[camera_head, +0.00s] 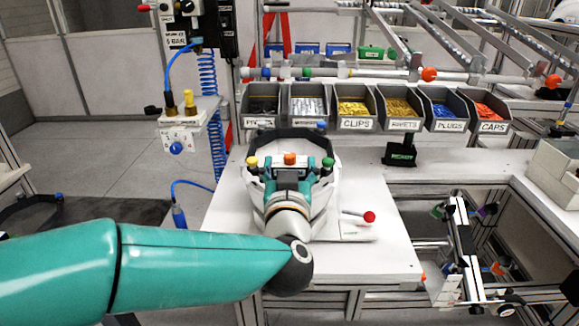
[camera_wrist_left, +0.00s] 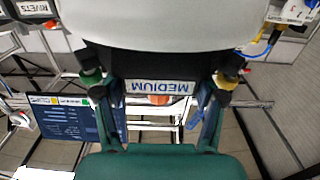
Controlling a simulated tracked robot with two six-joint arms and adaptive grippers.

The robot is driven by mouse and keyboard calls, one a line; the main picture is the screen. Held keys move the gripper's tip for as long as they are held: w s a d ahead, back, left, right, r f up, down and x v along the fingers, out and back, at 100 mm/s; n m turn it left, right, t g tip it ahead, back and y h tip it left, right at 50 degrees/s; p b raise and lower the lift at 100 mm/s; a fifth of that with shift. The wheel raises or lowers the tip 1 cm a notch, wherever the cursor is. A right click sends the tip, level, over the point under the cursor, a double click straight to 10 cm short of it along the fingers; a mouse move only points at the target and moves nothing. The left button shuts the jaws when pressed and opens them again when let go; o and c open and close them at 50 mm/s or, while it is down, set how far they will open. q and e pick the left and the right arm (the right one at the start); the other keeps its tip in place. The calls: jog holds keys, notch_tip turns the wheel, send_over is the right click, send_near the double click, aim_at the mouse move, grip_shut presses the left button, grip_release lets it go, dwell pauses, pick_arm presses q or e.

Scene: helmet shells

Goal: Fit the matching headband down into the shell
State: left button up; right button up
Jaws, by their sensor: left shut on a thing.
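My left gripper (camera_head: 290,175) hangs over the middle of the white bench and is shut on the headband. In the head view the headband (camera_head: 290,133) shows as a dark arc behind the gripper. In the left wrist view the dark headband (camera_wrist_left: 150,65) carries a white tag reading MEDIUM, between the gripper's two fingers (camera_wrist_left: 158,95). The white shell (camera_head: 328,200) lies under and around the gripper in the head view. My gripper and wrist hide much of its inside. I cannot tell whether the headband touches the shell. My right gripper is not in view.
A row of labelled grey bins (camera_head: 355,108) stands along the back of the bench. A lever with a red knob (camera_head: 369,217) is right of the shell. A small black stand (camera_head: 400,152) is behind it to the right. Bare bench (camera_head: 385,255) shows at the front right.

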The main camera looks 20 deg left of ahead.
pick_arm(q)
jog(key=shift+f+b, duration=0.85)
jog(key=shift+f, duration=0.4)
jog(key=o, duration=1.3)
jog(key=shift+c, duration=0.2)
jog(key=shift+s, duration=0.1)
jog(key=v, duration=1.1)
jog(key=shift+s, duration=0.35)
jog(key=shift+d, duration=0.15)
